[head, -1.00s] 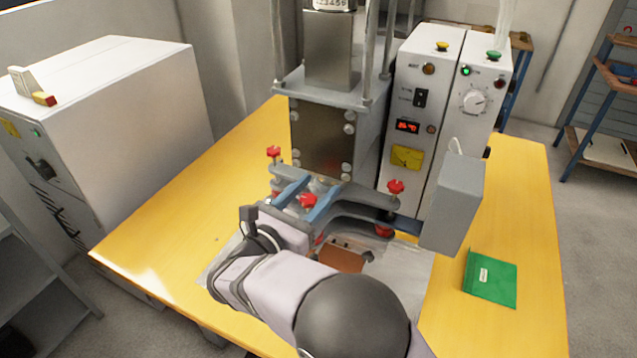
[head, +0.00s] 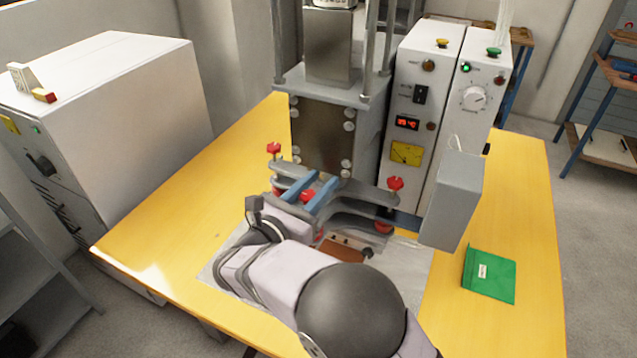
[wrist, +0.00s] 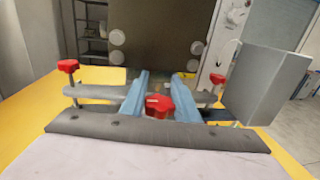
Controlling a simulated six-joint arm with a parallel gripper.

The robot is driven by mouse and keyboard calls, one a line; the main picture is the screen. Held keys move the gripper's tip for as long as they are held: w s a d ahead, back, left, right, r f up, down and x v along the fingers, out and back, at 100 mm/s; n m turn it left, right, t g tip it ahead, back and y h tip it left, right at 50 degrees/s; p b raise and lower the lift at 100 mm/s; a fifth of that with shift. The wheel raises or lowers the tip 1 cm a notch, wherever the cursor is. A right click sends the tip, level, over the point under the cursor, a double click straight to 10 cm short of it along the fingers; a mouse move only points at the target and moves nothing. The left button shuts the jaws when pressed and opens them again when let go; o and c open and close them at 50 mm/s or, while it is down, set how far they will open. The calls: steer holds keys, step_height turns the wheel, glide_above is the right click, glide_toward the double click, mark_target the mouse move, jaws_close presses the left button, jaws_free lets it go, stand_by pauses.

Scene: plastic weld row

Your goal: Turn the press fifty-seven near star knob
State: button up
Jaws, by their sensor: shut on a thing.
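The press (head: 320,135) stands at the back of the yellow table, with grey clamp plates (head: 350,200) at its front. The near star knob (head: 307,195) is red and sits at the front of these plates. It also shows low in the middle of the wrist view (wrist: 158,105). My gripper (head: 312,189) has two blue fingers, one on each side of this knob, and is shut on it. The fingers also show in the wrist view (wrist: 160,92). The knob's stem is hidden.
Other red knobs stand at the left (head: 273,149) and right (head: 395,184) of the plates. A grey box (head: 455,200) juts out close on the right. White control cabinets (head: 440,110) stand behind it. A green folder (head: 490,275) lies on the right. The left of the yellow table (head: 170,210) is clear.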

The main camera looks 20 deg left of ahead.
steer(key=shift+s+d+m+g+h, duration=0.1)
steer(key=shift+d+m+g+h, duration=0.15)
steer(key=shift+m+h, duration=0.5)
steer(key=shift+d+m+g+h, duration=0.1)
steer(key=shift+m+g+h, duration=0.3)
steer(key=shift+h, duration=0.65)
steer(key=shift+s+d+m+g+h, duration=0.1)
steer(key=shift+d+m+g+h, duration=0.15)
steer(key=shift+m+h, duration=0.55)
steer(key=shift+s+d+m+g+h+p, duration=0.15)
steer(key=shift+m+g+h+p, duration=0.1)
steer(key=shift+m+g+h, duration=0.35)
steer(key=shift+d+m+g+h+p, duration=0.1)
steer(key=shift+m+g+h+p, duration=0.15)
steer(key=shift+h, duration=0.55)
steer(key=shift+s+d+m+g+h, duration=0.1)
steer(key=shift+d+m+g+h, duration=0.05)
steer(key=shift+m+g+h, duration=0.4)
steer(key=shift+s+d+m+g+h, duration=0.1)
steer(key=shift+m+g+h, duration=0.4)
steer(key=shift+h, duration=0.15)
steer(key=o, duration=1)
steer(key=shift+w+a+n+t+y, duration=0.1)
steer(key=shift+a+n+t+y, duration=0.05)
steer(key=shift+n+t+y, duration=0.75)
